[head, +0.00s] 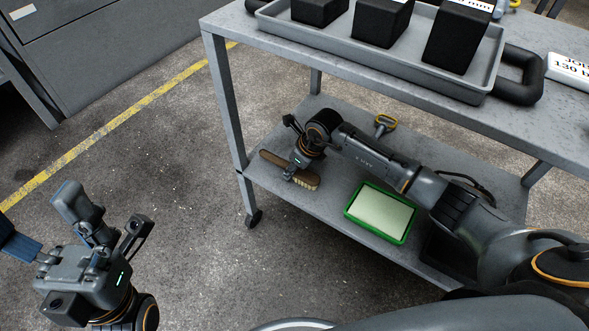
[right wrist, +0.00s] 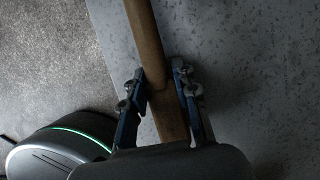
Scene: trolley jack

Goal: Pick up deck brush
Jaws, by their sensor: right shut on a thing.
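The deck brush (head: 307,181) has a brown wooden handle and a tan bristled end. It is at the left end of the trolley's lower shelf, by the shelf edge. My right gripper (head: 289,173) reaches in from the right and is shut on it. In the right wrist view the wooden handle (right wrist: 147,45) runs between the two fingers (right wrist: 163,100). Whether the brush touches the shelf or is slightly above it, I cannot tell. My left gripper (head: 45,220) is at the lower left over the floor, fingers spread, empty.
The lower shelf (head: 330,208) also holds a green-rimmed tray (head: 381,212) and a yellow-handled tool (head: 384,122). The upper shelf, with a grey tray (head: 390,62) of black blocks, overhangs. A trolley leg (head: 226,110) stands left of the brush. The floor at left is clear.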

